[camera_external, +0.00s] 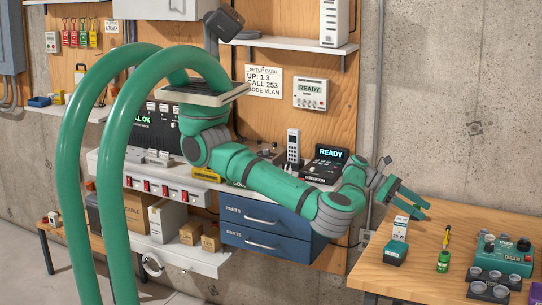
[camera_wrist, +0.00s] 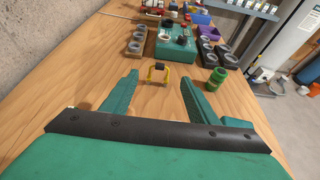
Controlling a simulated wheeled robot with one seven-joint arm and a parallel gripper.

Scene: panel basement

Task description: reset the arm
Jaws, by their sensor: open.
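My gripper (camera_external: 408,198) hangs over the left end of the wooden table at the right of the external view, with its two green fingers apart. In the wrist view the fingers of my gripper (camera_wrist: 158,95) are spread and nothing is held between them. A yellow-handled item (camera_wrist: 158,74) stands on the table beyond the fingertips. My green arm stretches from the middle of the external view down to the right, bent at the wrist.
The wooden table (camera_external: 440,226) bears a green bottle (camera_external: 443,261), a white box (camera_external: 400,228) and a green device (camera_external: 505,252). Black cup trays (camera_external: 487,292) lie at its front. Blue parts drawers (camera_external: 265,217) and a phone console (camera_external: 326,163) stand left of my gripper.

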